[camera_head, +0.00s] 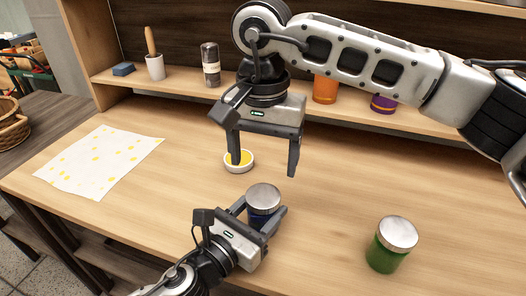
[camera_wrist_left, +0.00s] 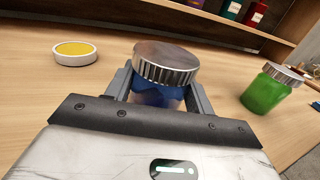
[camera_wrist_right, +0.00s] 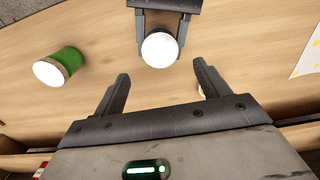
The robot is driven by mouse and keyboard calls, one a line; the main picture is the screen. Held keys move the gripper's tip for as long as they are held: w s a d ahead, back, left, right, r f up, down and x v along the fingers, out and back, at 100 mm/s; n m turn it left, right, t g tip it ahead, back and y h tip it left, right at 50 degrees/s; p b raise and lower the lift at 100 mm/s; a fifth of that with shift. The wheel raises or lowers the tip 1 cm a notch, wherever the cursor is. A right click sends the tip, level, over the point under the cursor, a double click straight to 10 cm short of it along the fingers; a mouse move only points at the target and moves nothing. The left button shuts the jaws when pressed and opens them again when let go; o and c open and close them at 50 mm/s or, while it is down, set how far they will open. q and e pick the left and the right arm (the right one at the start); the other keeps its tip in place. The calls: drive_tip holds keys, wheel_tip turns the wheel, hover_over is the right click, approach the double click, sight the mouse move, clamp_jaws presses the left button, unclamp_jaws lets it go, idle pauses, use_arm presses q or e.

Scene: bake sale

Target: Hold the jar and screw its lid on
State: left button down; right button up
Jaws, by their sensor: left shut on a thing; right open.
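A jar with blue contents (camera_head: 262,216) stands upright on the table, with a silver lid (camera_head: 263,197) on its top. I cannot tell how tightly the lid sits. My left gripper (camera_head: 260,222) is shut on the jar's body from the near side; the left wrist view shows a finger on each side of the blue jar (camera_wrist_left: 158,95) under the lid (camera_wrist_left: 166,62). My right gripper (camera_head: 264,163) is open and empty, pointing down above and behind the jar. In the right wrist view the lid (camera_wrist_right: 160,49) lies beyond the open fingers (camera_wrist_right: 163,90).
A green jar with a silver lid (camera_head: 386,245) stands to the right. A small white dish with yellow contents (camera_head: 239,167) is behind the blue jar. A yellow-spotted cloth (camera_head: 100,163) lies at left. A back shelf (camera_head: 185,86) holds several items. The table between the jars is clear.

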sight(263, 195)
drive_tip(key=n, duration=0.4)
drive_tip(key=shift+r, duration=0.1)
drive_tip(key=shift+f, duration=4)
drive_tip(key=c, duration=1)
